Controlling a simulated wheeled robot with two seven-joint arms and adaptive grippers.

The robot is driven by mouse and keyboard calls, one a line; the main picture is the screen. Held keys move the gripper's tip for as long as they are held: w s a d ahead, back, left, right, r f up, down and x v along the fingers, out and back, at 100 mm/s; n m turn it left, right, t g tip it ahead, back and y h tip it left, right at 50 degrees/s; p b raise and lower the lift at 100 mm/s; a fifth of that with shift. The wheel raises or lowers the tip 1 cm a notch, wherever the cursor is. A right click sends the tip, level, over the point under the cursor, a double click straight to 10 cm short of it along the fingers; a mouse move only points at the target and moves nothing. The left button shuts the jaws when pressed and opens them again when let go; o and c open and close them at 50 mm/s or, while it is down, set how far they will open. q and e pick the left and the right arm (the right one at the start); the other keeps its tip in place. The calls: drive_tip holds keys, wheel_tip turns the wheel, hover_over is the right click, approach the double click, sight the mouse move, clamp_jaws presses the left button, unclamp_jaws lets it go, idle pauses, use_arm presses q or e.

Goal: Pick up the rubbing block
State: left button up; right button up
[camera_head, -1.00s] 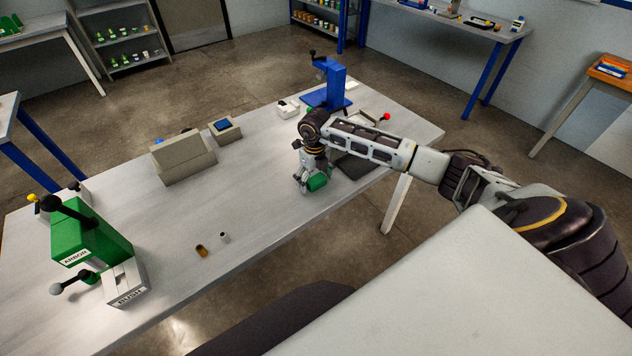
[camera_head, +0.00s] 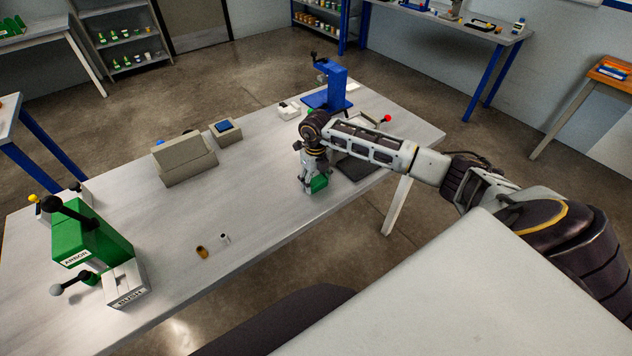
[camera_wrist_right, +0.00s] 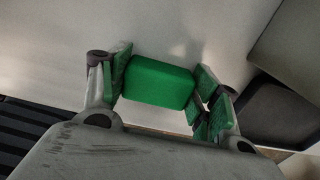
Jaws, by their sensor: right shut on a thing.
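The rubbing block appears to be the green block (camera_head: 319,184) at the near edge of the table, below my right wrist. In the right wrist view the green block (camera_wrist_right: 158,82) sits between the green-padded fingers. My right gripper (camera_head: 309,187) points down and is shut on the block; the fingers hide part of it in the head view. Whether the block touches the table or is just above it I cannot tell. My left gripper is not in view.
A dark plate (camera_head: 356,169) lies right of the gripper. A blue press (camera_head: 327,88) stands behind. A beige stepped block (camera_head: 185,160) and a green arbor press (camera_head: 88,245) stand to the left. Two small cylinders, one brown (camera_head: 202,252), lie near the front edge. The table's middle is clear.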

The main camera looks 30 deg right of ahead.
sight(316, 179)
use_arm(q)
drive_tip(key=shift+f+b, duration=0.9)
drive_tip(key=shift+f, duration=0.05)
use_arm(e)
drive_tip(key=shift+r, duration=5)
